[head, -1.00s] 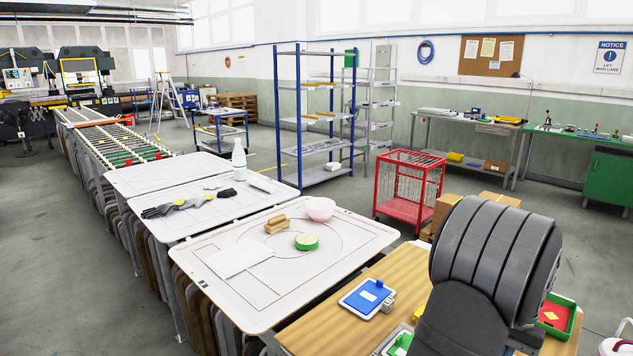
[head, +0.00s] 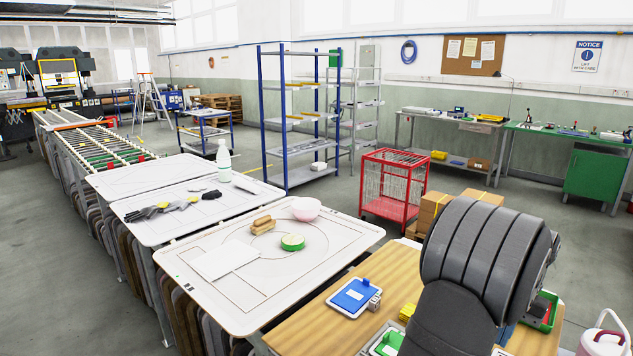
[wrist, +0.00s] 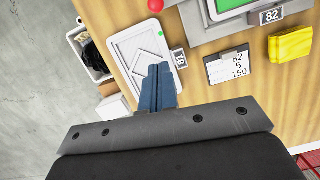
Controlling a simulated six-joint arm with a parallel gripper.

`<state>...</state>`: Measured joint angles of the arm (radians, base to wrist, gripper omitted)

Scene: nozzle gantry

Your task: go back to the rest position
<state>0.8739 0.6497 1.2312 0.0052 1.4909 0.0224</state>
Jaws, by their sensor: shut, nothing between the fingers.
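My gripper (wrist: 159,72) shows in the wrist view as two blue fingers closed together, with nothing between them. The fingers hang over a white tray (wrist: 128,45) with a raised pattern on a wooden table (wrist: 203,90); I cannot tell how high above it they are. In the head view my arm rises at the lower right in front of the wooden table (head: 318,328), and the gripper is hidden there.
A card (wrist: 229,66) with printed numbers, a yellow block (wrist: 290,44) and a green-screened device (wrist: 198,20) lie right of the fingers. A bin (wrist: 76,38) stands beyond the table edge. White panels (head: 245,318) and a red cage (head: 370,205) stand nearby.

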